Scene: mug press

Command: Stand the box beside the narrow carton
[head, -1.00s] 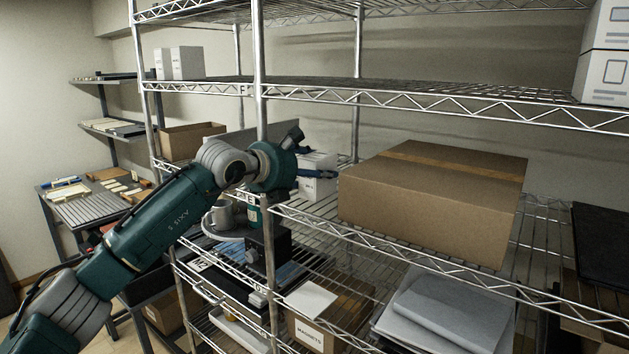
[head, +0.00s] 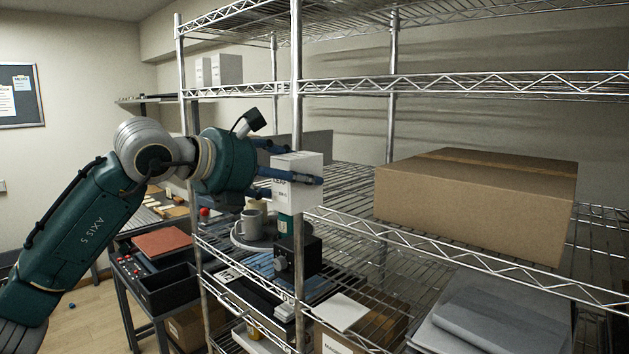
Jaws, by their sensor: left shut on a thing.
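A small white box (head: 306,165) with dark print is held by my left gripper (head: 290,172). One dark blue finger crosses its near face and the other is partly hidden behind it. The box looks upright and shows in front of the rack's front post, above the lower shelf. Two whitish cartons, a narrower one (head: 203,72) and a wider one (head: 226,69), stand close together on the upper shelf at the left. I cannot tell for sure that the narrower one is the narrow carton. My right gripper is not in view.
A large brown cardboard box (head: 470,205) fills the right of the middle shelf. Bare wire shelf (head: 345,190) lies left of it. Below are grey mugs (head: 250,222), a black device (head: 298,256) and trays. The metal post (head: 297,100) stands close to the held box.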

